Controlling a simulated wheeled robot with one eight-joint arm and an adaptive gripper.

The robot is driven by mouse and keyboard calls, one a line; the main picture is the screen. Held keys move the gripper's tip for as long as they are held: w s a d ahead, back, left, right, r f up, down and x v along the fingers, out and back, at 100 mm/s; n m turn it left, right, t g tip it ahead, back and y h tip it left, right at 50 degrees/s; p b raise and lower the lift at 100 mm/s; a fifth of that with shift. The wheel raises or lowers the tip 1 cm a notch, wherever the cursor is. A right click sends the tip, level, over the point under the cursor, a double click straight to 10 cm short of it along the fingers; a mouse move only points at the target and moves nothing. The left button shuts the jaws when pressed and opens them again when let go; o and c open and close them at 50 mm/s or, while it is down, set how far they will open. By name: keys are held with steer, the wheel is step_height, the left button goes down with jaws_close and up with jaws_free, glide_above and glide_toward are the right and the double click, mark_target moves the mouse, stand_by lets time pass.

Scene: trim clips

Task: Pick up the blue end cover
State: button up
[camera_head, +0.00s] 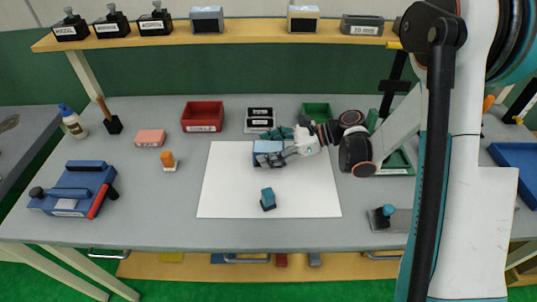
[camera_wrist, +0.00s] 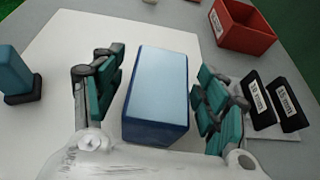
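A blue block (camera_head: 264,147), which I take for the blue end cover, lies on the white sheet, partly hidden by my gripper in the head view. In the wrist view the blue end cover (camera_wrist: 158,90) shows its pale top and darker front side. My gripper (camera_head: 277,152) is low over the sheet at the cover. The wrist view shows my gripper (camera_wrist: 160,85) open, with one finger on each side of the cover. A gap shows between each finger and the cover.
A small blue piece on a dark base (camera_head: 268,199) stands nearer on the white sheet (camera_head: 225,190). A red bin (camera_head: 203,115), labelled black blocks (camera_head: 260,119) and a green bin (camera_head: 316,112) stand behind. A blue tool (camera_head: 78,190) lies left. The sheet's front is mostly free.

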steer(key=c, duration=0.9)
